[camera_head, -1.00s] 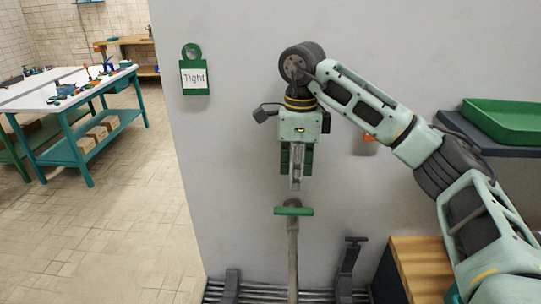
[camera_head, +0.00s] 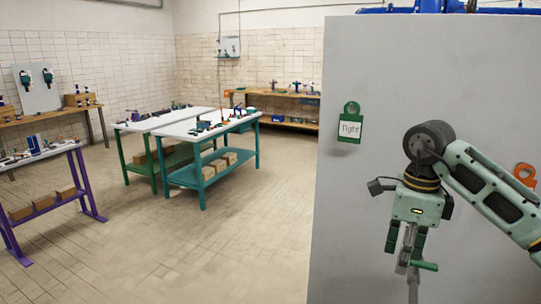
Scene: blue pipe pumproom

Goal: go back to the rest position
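My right gripper (camera_head: 405,250) hangs pointing down in front of the light grey wall panel at the right. Its two green fingers are apart, with a grey part showing between them. A green crossbar handle (camera_head: 425,266) on a grey upright post (camera_head: 413,288) is just below the fingertips. In this view the right finger comes close to the handle; I cannot tell whether they touch. I see nothing held. My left gripper is not in view.
A green tag reading "Tight" (camera_head: 350,128) hangs on the grey panel (camera_head: 345,220). An orange ring tag (camera_head: 524,173) is beside my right arm. White-topped workbenches (camera_head: 205,125) and a purple-legged table (camera_head: 80,190) stand left. The tiled floor (camera_head: 220,250) between is clear.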

